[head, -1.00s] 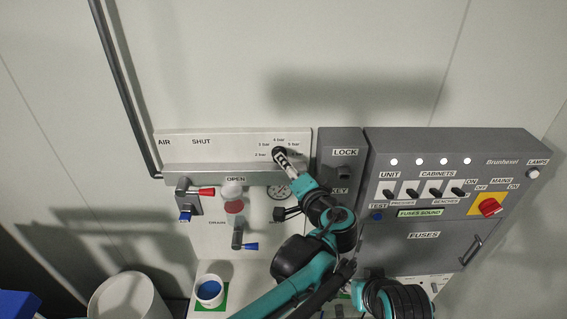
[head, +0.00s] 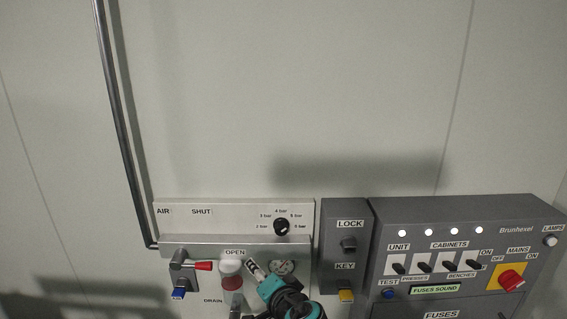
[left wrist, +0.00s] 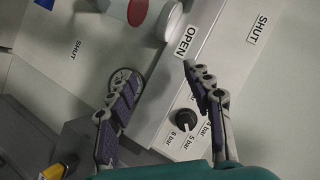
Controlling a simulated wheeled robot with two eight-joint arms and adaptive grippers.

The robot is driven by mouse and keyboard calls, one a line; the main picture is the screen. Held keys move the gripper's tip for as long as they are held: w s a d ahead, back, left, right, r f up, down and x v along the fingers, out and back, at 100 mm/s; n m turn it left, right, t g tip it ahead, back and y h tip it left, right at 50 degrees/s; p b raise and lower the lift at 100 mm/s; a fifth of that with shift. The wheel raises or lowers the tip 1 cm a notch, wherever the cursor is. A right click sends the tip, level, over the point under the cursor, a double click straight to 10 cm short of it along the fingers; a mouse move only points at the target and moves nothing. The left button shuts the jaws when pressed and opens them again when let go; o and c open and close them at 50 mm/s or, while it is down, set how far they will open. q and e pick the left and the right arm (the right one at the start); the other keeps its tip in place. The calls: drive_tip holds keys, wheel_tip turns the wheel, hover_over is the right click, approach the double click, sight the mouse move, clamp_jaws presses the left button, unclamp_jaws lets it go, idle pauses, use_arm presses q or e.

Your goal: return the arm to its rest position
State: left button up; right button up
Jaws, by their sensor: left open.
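My left gripper (head: 256,270) is low in the head view, in front of the panel between the gauge (head: 284,266) and the red-and-white round part (head: 231,274). In the left wrist view its two fingers (left wrist: 158,70) are spread apart with nothing between the tips. The black pressure knob (head: 281,226) sits on the pale air panel among bar labels, apart from the gripper. The knob also shows in the left wrist view (left wrist: 186,120), between the two fingers in the picture. My right gripper is not in view.
A lever with a red handle (head: 203,266) is on the left of the panel. A grey lock box (head: 349,223) and a switch cabinet with a red mains knob (head: 511,280) are on the right. A dark pipe (head: 125,130) runs up the wall. The wall above is bare.

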use_arm(q)
drive_tip(key=s+a+f+n+g+h+b, duration=0.1)
drive_tip(key=s+a+f+n+g+b, duration=0.1)
drive_tip(key=s+a+f+b, duration=0.5)
drive_tip(key=s+a+f+n+g+h+b, duration=0.1)
drive_tip(key=s+a+f+n+g, duration=0.3)
drive_tip(key=f, duration=0.7)
drive_tip(key=s+a+f+n+t+h+b, duration=0.1)
drive_tip(key=s+a+f+h+b, duration=0.1)
drive_tip(key=s+f+b, duration=0.5)
wheel_tip(320, 180, down, 5)
drive_tip(key=shift+s+r+h, duration=0.1)
drive_tip(key=shift+s+h, duration=0.35)
drive_tip(key=shift+h, duration=0.25)
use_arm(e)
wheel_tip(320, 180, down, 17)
